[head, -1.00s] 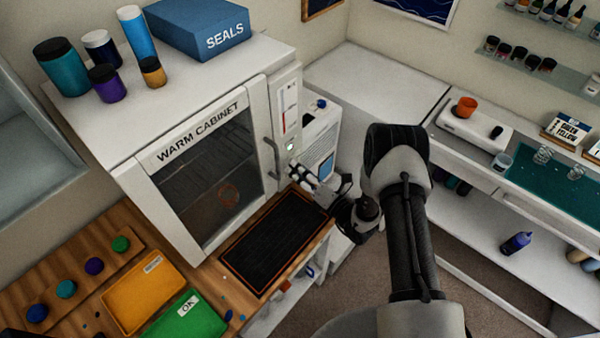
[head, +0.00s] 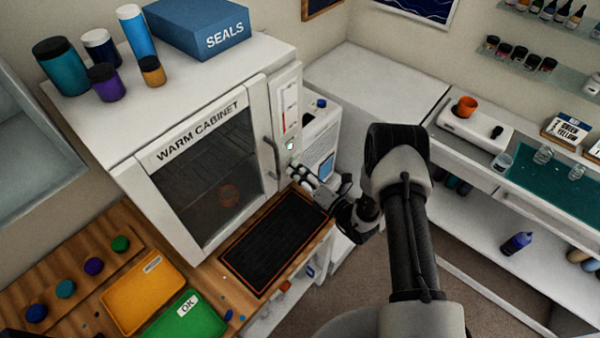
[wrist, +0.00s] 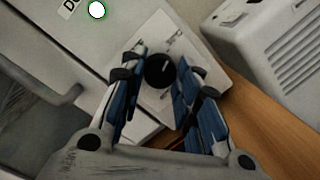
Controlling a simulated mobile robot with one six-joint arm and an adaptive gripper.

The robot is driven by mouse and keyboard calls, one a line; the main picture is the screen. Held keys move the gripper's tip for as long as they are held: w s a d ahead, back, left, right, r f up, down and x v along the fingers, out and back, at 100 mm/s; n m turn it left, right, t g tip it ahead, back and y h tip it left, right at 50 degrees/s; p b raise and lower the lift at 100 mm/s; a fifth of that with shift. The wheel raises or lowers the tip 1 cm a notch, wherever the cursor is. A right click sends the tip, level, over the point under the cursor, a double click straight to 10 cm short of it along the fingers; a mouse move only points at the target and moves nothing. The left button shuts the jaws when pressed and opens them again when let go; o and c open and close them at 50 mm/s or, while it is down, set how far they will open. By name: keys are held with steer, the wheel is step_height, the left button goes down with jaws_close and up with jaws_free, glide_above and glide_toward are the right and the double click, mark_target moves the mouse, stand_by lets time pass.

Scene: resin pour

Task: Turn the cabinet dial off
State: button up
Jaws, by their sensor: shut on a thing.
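The warm cabinet (head: 190,50) stands at the left in the head view, its glass door (head: 210,170) closed. The black round dial (wrist: 160,70), with a pale pointer line, sits on a light square plate (wrist: 154,36) in the wrist view. My gripper (wrist: 161,64) is shut on the dial, with one blue-padded finger on each side of it. In the head view my gripper (head: 299,172) is at the lower right of the cabinet front and hides the dial. A small lamp (wrist: 97,10) above the dial looks white in the wrist view and greenish in the head view.
The door handle (head: 273,158) is just left of my gripper. A dark mat (head: 275,242) lies on the wooden bench below. A white unit (head: 320,140) with a blue panel stands close on the right. Orange (head: 145,292) and green (head: 188,318) trays lie at lower left.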

steer(key=shift+f, duration=0.1)
steer(key=shift+n+y+b, duration=0.45)
steer(key=shift+n+b, duration=1.9)
steer(key=shift+n, duration=1.25)
steer(key=shift+n+y+b, duration=0.45)
steer(key=shift+n+b, duration=1.9)
steer(key=shift+n, duration=1.25)
steer(key=o, duration=1.1)
steer(key=shift+c, duration=0.2)
steer(key=shift+d+f, duration=0.1)
